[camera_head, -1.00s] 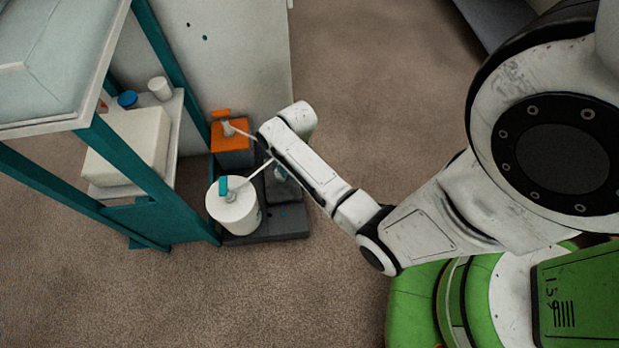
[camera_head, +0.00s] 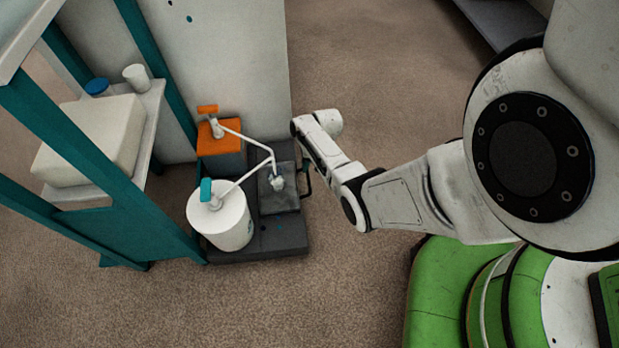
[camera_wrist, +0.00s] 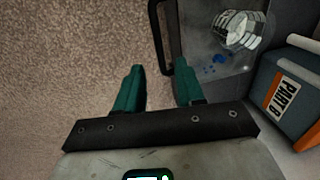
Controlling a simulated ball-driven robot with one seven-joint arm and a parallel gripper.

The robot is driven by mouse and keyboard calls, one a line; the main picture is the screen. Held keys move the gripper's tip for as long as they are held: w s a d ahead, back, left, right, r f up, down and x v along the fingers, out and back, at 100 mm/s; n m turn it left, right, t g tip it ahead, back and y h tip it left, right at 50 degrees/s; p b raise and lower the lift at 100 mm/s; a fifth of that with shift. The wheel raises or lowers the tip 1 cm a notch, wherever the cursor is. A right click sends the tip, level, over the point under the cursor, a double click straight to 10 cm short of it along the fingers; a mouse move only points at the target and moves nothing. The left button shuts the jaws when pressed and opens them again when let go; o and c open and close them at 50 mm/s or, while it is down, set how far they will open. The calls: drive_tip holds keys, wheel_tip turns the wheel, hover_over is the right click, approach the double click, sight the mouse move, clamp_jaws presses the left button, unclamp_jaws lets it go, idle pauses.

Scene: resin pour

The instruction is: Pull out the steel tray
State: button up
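The steel tray (camera_head: 284,205) is a dark grey plate on the black base between the pump containers. A clear cup (camera_head: 277,182) stands on it, below the pump spouts. The tray's black handle (camera_head: 306,180) sticks out on its right side. In the wrist view the tray (camera_wrist: 205,45) has blue spots beside the cup (camera_wrist: 243,30), and the handle (camera_wrist: 158,32) rises at its left edge. My gripper (camera_wrist: 159,68) is open and empty, its teal fingers on either side of the handle's near end, with no clear contact. In the head view my arm hides the fingers.
A white pump bucket (camera_head: 222,222) and an orange pump container (camera_head: 220,150) stand beside the tray on the black base (camera_head: 262,242). The teal-framed shelf (camera_head: 150,225) is at left. Carpet (camera_head: 360,95) right of the base is clear.

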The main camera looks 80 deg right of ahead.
sight(308, 177)
drive_tip(key=f+b, duration=0.1)
drive_tip(key=f, duration=0.2)
drive_tip(key=w+f+b, duration=0.1)
drive_tip(key=f, duration=0.1)
drive_tip(key=shift+a+b, duration=0.2)
drive_tip(key=shift+b, duration=0.1)
clamp_jaws()
drive_tip(key=shift+s, duration=0.1)
idle(0.4)
